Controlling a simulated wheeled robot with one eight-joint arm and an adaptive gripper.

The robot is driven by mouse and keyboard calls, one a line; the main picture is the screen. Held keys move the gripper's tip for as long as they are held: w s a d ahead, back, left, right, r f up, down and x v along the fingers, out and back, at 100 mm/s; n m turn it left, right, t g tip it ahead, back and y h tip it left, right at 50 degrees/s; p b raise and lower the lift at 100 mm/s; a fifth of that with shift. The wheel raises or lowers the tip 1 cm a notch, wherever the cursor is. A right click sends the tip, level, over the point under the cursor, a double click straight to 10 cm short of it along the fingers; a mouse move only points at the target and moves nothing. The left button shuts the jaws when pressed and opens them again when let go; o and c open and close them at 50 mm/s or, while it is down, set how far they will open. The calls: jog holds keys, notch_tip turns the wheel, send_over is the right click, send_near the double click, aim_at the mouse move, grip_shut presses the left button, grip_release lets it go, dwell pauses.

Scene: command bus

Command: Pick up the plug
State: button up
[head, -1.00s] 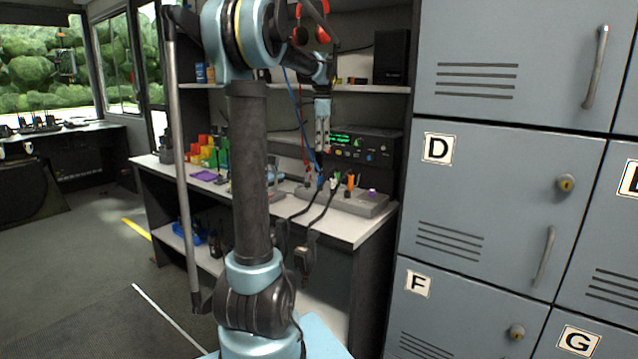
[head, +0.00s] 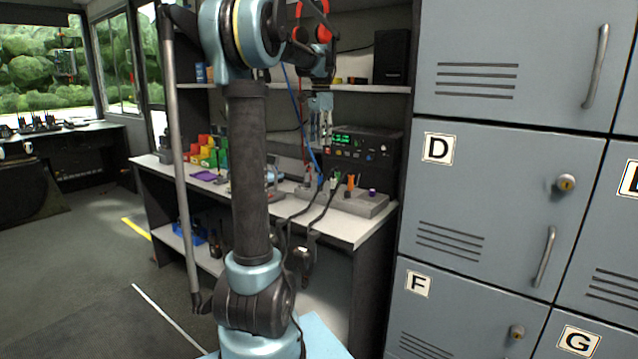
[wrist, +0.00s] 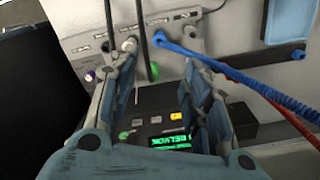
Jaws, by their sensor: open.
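Several coloured plugs stand in a grey socket block (head: 362,204) on the bench; I cannot tell which one the task means. In the wrist view, a blue plug (wrist: 161,39) on a blue cable and a green plug (wrist: 153,71) on a black cable sit at the block. A pale plug (wrist: 128,44) is by the left fingertip. In the head view, an orange plug (head: 350,183) and a green-white plug (head: 334,179) show. My gripper (head: 320,143) is open and empty above the block, pointing down. Its spread fingers (wrist: 162,62) also show in the wrist view.
A black device with a green display (head: 362,146) stands behind the block. Blue and red cables hang close to my gripper. A shelf (head: 370,89) is above the bench. Grey lockers (head: 480,190) stand to the right. Coloured bins (head: 207,151) are at the left.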

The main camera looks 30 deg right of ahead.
aim_at(320, 175)
notch_tip(320, 175, down, 16)
jog(key=shift+r, duration=0.1)
dwell(0.6)
jog(key=c, duration=1)
